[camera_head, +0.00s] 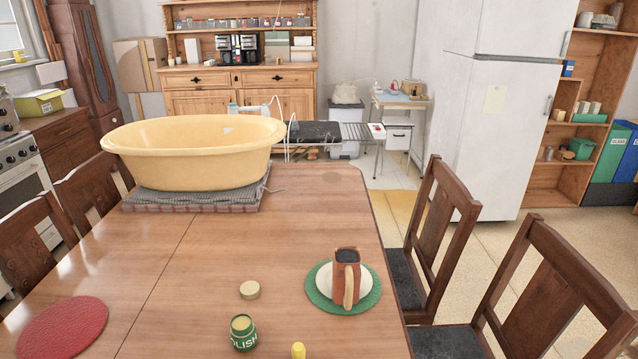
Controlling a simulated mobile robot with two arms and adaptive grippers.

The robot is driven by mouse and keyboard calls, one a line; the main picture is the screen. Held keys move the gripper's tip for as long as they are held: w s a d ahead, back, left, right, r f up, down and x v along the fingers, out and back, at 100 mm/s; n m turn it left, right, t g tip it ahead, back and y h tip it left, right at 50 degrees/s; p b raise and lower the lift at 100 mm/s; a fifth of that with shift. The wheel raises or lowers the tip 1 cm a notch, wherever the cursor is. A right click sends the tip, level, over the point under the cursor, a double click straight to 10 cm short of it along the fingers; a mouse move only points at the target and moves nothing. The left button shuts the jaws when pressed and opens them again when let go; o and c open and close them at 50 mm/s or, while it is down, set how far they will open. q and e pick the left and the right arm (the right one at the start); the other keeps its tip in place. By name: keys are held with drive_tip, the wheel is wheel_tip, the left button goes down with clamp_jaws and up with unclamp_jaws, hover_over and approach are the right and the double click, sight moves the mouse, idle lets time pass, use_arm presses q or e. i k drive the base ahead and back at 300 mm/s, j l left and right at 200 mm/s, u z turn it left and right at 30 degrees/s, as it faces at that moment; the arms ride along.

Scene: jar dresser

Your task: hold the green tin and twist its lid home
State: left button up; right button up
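The green tin (243,336) stands upright on the wooden table near the front edge of the view. Its side carries white lettering, of which "LISH" can be read, and its rim is yellowish. A round, flat, gold-coloured lid (250,290) lies on the table just behind the tin, apart from it. Neither of my grippers is in view, and nothing holds the tin or the lid.
A small yellow object (298,351) is cut off at the bottom edge. A red mat (62,328) lies left. A large yellow tub (195,150) stands behind. Table between is clear.

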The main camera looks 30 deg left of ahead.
sight(243, 334)
drive_tip(key=u, duration=1.45)
